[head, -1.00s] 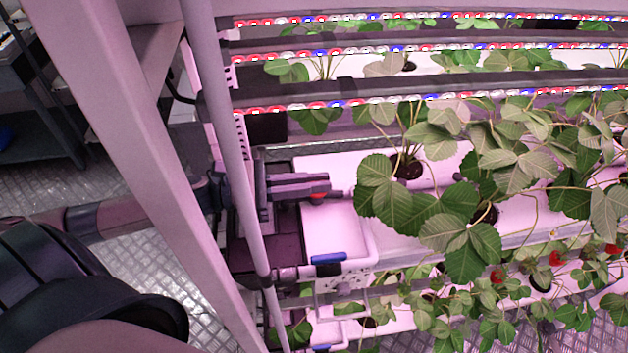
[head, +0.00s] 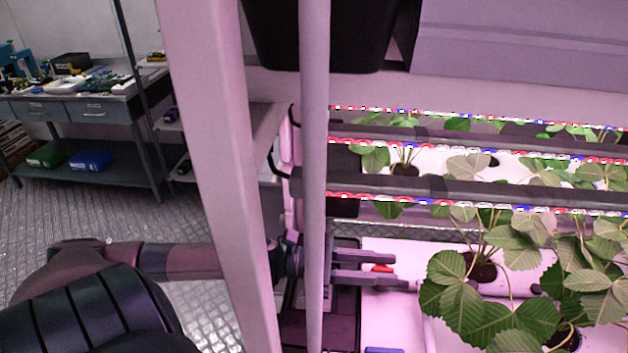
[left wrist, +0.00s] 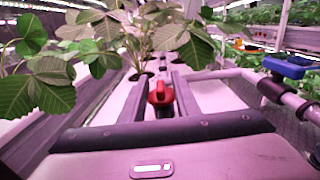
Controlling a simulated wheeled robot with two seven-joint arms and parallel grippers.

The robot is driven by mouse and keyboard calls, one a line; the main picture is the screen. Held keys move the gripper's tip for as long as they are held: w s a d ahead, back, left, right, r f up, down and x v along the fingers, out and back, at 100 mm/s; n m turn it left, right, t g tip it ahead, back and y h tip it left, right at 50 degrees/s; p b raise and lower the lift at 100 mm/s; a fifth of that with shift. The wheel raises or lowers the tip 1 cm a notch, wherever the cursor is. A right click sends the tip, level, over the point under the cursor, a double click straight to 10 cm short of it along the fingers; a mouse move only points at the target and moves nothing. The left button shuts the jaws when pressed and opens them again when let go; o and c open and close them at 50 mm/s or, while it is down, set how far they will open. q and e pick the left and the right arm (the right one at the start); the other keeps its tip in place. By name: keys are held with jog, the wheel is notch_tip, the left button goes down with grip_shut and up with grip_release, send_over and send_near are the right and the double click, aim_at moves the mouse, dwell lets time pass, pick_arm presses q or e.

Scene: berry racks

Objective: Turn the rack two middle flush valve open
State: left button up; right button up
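A red valve handle (left wrist: 160,93) sits between the two fingers of my left gripper (left wrist: 155,76) in the left wrist view. A gap shows on each side of the handle, so the gripper is open around it, not clamped. In the head view the left gripper (head: 392,270) reaches past the rack's post, and a bit of the red handle (head: 382,268) shows between its fingers. A blue valve handle (left wrist: 288,67) is on a pipe to the right in the left wrist view. The valve body under the red handle is mostly hidden. My right gripper is not in view.
The rack post (head: 314,180) and a wide slanted beam (head: 215,180) stand close to my left arm. Strawberry plants (head: 490,310) spread their leaves to the right of the gripper. A workbench (head: 90,110) stands at the far left.

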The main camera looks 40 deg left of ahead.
aim_at(372, 269)
pick_arm(q)
jog(key=shift+b+v, duration=0.65)
jog(key=shift+v, duration=0.7)
jog(key=shift+b+v, duration=0.45)
jog(key=shift+v, duration=1.1)
jog(key=b+v, duration=0.2)
jog(key=v, duration=0.8)
jog(key=shift+f, duration=0.1)
jog(key=shift+s+a, duration=0.45)
jog(key=shift+a, duration=0.05)
